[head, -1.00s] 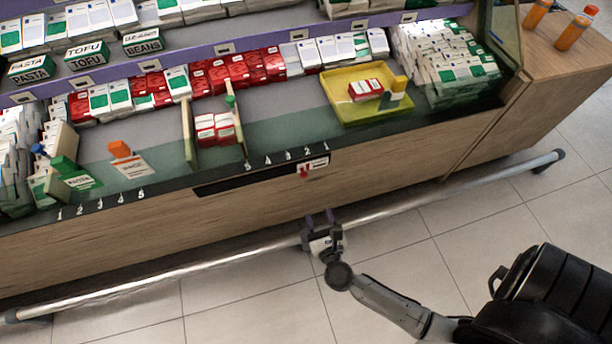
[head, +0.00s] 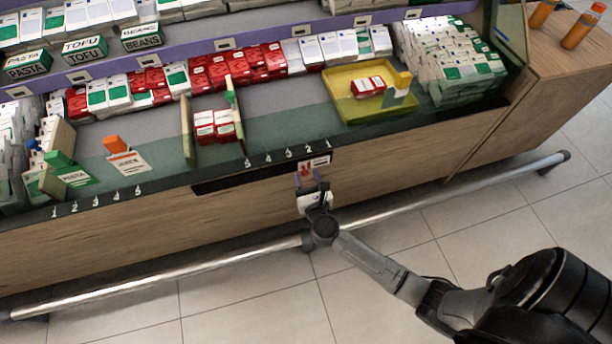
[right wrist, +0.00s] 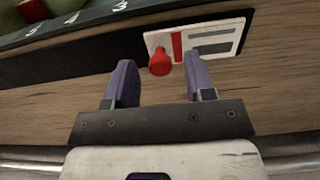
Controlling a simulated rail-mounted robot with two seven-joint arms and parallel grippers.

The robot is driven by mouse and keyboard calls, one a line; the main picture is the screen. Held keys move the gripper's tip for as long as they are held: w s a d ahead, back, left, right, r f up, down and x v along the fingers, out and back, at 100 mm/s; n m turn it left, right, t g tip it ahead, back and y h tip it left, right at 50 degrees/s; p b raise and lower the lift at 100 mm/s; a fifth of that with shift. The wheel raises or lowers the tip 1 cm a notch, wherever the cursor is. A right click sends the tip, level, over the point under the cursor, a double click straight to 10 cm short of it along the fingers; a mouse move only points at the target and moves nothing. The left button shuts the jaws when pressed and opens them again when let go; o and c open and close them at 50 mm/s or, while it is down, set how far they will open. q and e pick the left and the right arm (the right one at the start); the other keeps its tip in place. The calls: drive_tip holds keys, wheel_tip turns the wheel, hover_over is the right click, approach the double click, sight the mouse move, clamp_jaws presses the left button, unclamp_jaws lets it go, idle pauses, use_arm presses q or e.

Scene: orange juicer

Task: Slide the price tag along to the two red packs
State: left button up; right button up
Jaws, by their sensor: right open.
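The price tag (head: 314,163) is a white card with a red stripe and a red knob on the dark rail (head: 240,178) along the counter front, near the rail's right end. In the right wrist view the tag (right wrist: 212,40) has its red knob (right wrist: 160,62) between and just beyond the fingertips. My right gripper (head: 307,180) is open, just below the tag; its two purple fingers (right wrist: 157,80) show apart with nothing held. The two red packs (head: 214,126) stand between two upright dividers on the counter, left of the tag. My left gripper is not in view.
Numbers run along the counter edge above the rail. A yellow tray (head: 345,100) with red packs sits behind, right of the tag. An orange-topped card (head: 126,155) stands at left. A metal bar (head: 190,273) runs along the counter's foot.

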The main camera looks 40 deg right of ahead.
drive_tip(key=shift+w+d, duration=0.3)
drive_tip(key=shift+w, duration=0.3)
clamp_jaws()
